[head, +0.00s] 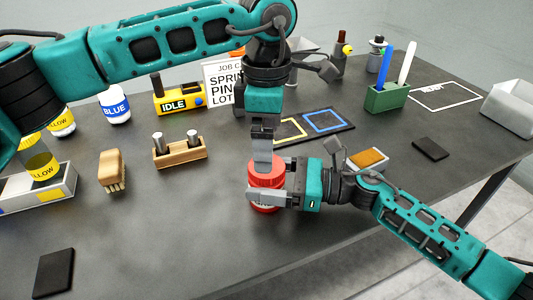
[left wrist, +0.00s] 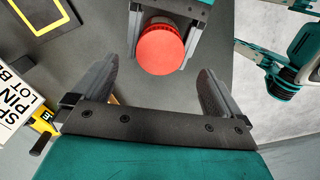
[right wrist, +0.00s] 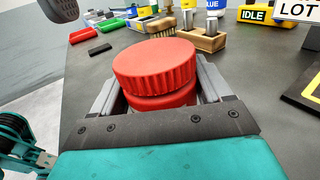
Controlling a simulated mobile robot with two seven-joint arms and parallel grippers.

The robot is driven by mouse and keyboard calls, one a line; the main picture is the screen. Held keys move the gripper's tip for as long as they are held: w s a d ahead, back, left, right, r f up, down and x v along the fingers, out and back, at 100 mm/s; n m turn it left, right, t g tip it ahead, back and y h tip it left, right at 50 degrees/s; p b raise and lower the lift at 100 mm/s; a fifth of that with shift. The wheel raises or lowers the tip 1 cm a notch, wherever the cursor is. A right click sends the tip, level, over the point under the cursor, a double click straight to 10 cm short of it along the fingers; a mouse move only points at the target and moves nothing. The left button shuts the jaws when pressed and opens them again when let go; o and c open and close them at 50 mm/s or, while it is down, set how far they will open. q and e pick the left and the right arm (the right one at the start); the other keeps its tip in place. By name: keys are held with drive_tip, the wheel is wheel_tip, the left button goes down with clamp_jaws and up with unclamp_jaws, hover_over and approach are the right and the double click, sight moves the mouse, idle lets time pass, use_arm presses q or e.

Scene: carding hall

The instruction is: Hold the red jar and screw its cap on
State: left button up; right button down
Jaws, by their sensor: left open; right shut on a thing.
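The red jar (head: 265,208) stands near the table's front edge. The red cap (head: 267,171) sits on top of it; in the right wrist view the ribbed cap (right wrist: 155,68) overhangs the red body (right wrist: 165,102) below. I cannot tell how far it is threaded. My right gripper (head: 268,193) comes in from the right and is shut around the jar's body. My left gripper (head: 263,160) points down from above, its fingers open. In the left wrist view the cap (left wrist: 160,48) shows beyond the gap between the fingers, apparently untouched.
A wooden block with metal pins (head: 180,153), a brush (head: 113,170) and a tray with a yellow jar (head: 60,192) stand left. Behind are the job card (head: 226,85), a mat with coloured squares (head: 343,134) and a green pen holder (head: 386,99). The front left table is mostly clear.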

use_arm(q)
wheel_tip(320, 180, up, 7)
drive_tip(key=shift+f, duration=0.1)
use_arm(e)
unclamp_jaws()
idle(0.3)
drive_tip(key=shift+d, duration=0.15)
drive_tip(key=d, duration=0.3)
drive_tip(key=s+d+b, duration=0.1)
drive_tip(key=d, duration=0.3)
drive_tip(key=d+b, duration=0.1)
drive_tip(key=d, duration=0.3)
drive_tip(key=shift+s+d+f, duration=0.1)
drive_tip(key=shift+s+d, duration=0.1)
drive_tip(key=shift+s, duration=0.2)
use_arm(q)
drive_tip(key=shift+f, duration=1.1)
use_arm(e)
drive_tip(key=shift+s+d, duration=0.1)
drive_tip(key=shift+d, duration=0.45)
